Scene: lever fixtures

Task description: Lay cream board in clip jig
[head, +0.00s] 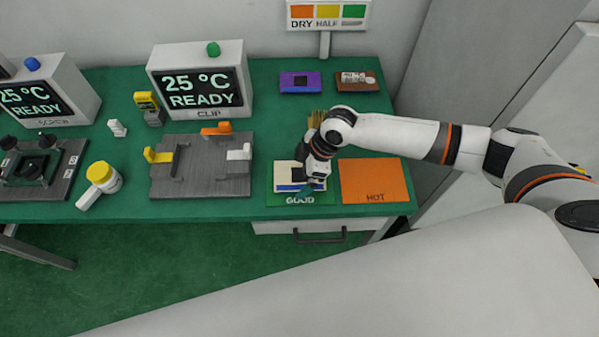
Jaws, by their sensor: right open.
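The cream board (284,169) lies on the green GOOD mat (275,199), with a blue patch or part along its near side. My right gripper (308,187) is open, pointing down over the right side of the board and hiding part of it. Whether its fingers touch the board cannot be told. The clip jig (208,178) is a grey plate left of the mat. It carries a yellow clip (158,156), an orange clip (216,130) and a white clip (239,153), and no board lies on it. My left gripper is out of view.
The orange HOT mat (375,181) is right of the GOOD mat. A purple board (300,82) and a brown board (358,82) lie behind. The CLIP display (203,83) reads 25 °C READY.

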